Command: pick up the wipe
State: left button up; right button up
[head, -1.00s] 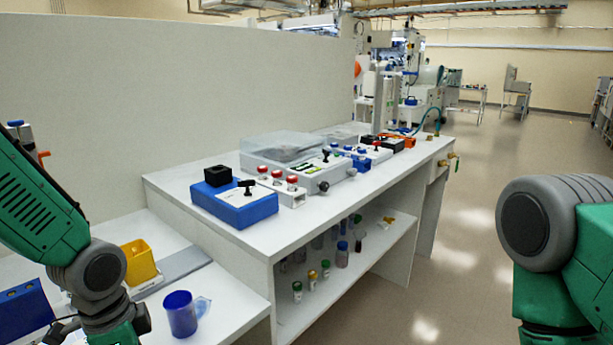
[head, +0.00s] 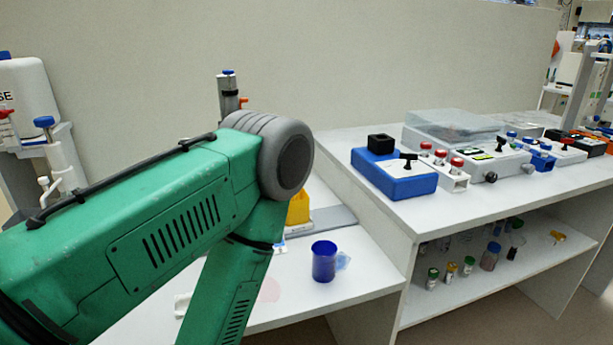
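No thing is clearly marked as the wipe. A small pale blue, thin piece (head: 343,261) lies on the low white bench just right of a blue cup (head: 323,261). A faint pink flat patch (head: 270,290) and a small white piece (head: 182,304) lie nearer the bench's front, partly beside my arm. I cannot tell which of these is the wipe. My green left arm crosses the left and middle of the view and hides part of the bench. Neither of my grippers shows.
A yellow holder (head: 298,208) stands behind the cup, next to a grey strip (head: 333,219). A higher bench to the right carries a blue box (head: 394,175) and instruments. Its lower shelf (head: 480,278) holds several small bottles. A white bottle (head: 29,100) stands far left.

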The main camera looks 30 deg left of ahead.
aim_at(181, 301)
jog(key=k+j+u, duration=0.15)
jog(key=u, duration=1.45)
